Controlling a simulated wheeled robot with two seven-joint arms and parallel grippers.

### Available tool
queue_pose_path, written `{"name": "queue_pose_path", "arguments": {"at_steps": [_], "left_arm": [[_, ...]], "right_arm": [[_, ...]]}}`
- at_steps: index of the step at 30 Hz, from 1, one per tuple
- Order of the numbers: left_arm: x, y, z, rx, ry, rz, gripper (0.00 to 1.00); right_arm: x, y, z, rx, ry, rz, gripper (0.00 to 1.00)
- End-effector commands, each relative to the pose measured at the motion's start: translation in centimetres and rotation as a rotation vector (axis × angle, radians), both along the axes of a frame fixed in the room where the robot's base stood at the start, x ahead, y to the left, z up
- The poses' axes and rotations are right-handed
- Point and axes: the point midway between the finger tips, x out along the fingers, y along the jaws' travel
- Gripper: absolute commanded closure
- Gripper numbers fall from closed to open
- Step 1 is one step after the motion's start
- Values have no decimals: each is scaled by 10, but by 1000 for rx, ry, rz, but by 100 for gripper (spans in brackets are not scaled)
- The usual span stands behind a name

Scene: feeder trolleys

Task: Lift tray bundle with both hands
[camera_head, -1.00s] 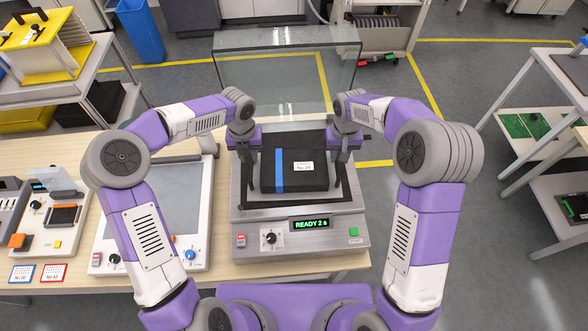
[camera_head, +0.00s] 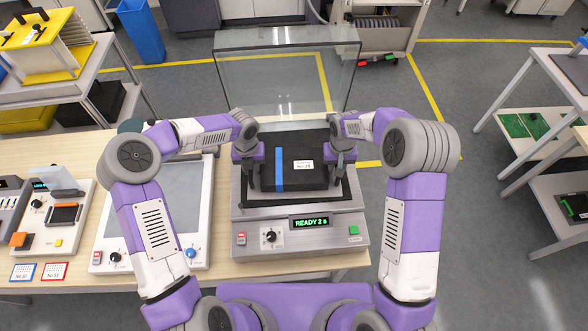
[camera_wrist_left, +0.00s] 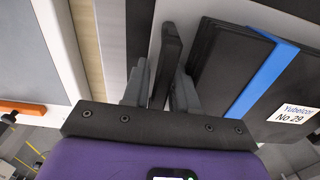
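The tray bundle (camera_head: 300,178) is a flat black stack with a blue strap and a white label. It lies level on the grey machine (camera_head: 345,222) with the green "READY" display. My left gripper (camera_head: 251,182) is at its left end, pointing down. In the left wrist view, the left fingers (camera_wrist_left: 160,88) stand apart on either side of an upright black piece (camera_wrist_left: 170,50) beside the bundle (camera_wrist_left: 215,65); a firm grip does not show. My right gripper (camera_head: 341,178) is at the bundle's right end, also pointing down; its finger gap is too small to judge.
A clear raised cover (camera_head: 285,75) stands behind the bundle. A white device with a grey panel (camera_head: 170,195) is close on the left of the machine. Shelves (camera_head: 550,130) stand at the right, with open floor between.

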Motion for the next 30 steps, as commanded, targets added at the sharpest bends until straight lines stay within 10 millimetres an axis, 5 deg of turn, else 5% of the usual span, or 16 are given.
{"name": "queue_pose_path", "arguments": {"at_steps": [6, 12, 30], "left_arm": [[0, 0, 0, 0, 0, 0, 72], [0, 0, 0, 0, 0, 0, 100], [0, 0, 0, 0, 0, 0, 100]], "right_arm": [[0, 0, 0, 0, 0, 0, 72], [0, 0, 0, 0, 0, 0, 100], [0, 0, 0, 0, 0, 0, 100]]}}
